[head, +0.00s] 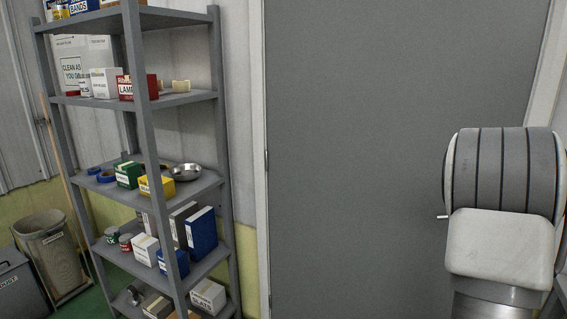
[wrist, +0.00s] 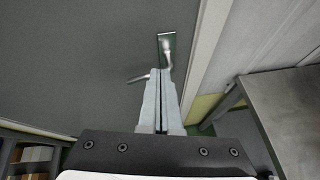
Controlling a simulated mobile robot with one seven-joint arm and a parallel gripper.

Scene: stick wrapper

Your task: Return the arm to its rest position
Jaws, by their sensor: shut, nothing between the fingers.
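In the wrist view my gripper (wrist: 160,73) has its two long grey fingers pressed together with nothing between them. Just beyond the fingertips is a door handle with a silver lever (wrist: 168,50) on a dark green plate. Whether the fingertips touch the handle cannot be told. In the head view my arm stands at the right edge in front of the grey door (head: 390,130); the gripper itself is hidden there.
A grey metal shelf rack (head: 140,90) with boxes, tape rolls and a metal bowl (head: 186,172) stands at the left. A bin (head: 50,250) is on the floor beside it. A grey table (wrist: 280,105) is at the right in the wrist view.

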